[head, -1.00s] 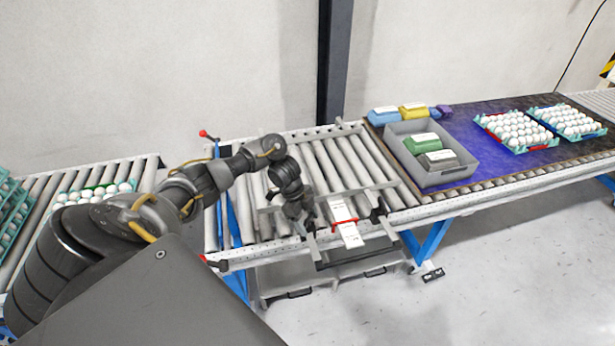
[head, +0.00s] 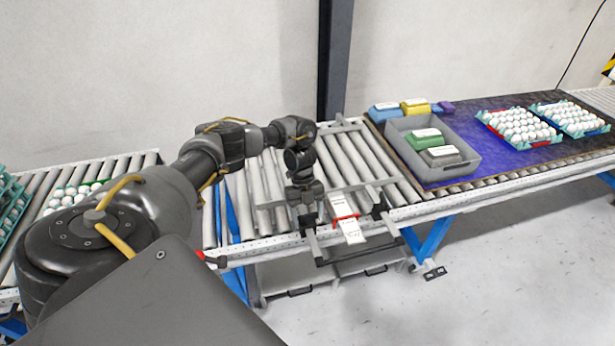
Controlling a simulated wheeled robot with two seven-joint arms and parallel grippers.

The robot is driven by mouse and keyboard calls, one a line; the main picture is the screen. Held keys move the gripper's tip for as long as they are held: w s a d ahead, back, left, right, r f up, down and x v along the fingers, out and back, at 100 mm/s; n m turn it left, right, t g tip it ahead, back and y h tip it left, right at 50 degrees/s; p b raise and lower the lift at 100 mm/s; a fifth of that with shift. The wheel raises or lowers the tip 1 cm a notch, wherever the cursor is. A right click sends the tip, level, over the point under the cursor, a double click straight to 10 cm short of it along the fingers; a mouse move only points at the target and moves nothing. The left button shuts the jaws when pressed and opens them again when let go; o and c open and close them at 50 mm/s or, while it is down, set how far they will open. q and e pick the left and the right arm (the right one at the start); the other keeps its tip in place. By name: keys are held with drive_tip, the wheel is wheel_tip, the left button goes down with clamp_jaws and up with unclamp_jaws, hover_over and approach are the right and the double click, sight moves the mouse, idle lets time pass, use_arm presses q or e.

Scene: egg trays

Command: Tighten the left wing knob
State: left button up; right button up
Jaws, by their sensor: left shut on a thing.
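My left gripper (head: 307,215) points down at the front edge of the roller conveyor, left of the red-and-white piece (head: 346,220). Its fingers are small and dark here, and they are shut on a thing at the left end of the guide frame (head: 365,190). That thing sits where the left wing knob would be, but the gripper hides it, so its shape and angle cannot be seen. A dark knob-like part (head: 379,208) shows at the frame's right side. My right gripper is out of view.
A grey bin (head: 455,167) with green and grey packs stands to the right. Egg trays (head: 519,142) lie on the blue-purple belt beyond it. Grey drawers (head: 300,285) sit under the conveyor. Stacked trays and eggs (head: 70,190) are at the left.

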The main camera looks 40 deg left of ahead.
use_arm(q)
drive_tip(key=shift+w+m, duration=0.1)
drive_tip(key=shift+m, duration=0.3)
drive_tip(key=o, duration=1)
drive_tip(key=b+v, duration=0.1)
drive_tip(key=v, duration=1)
drive_tip(key=shift+w+f, duration=0.1)
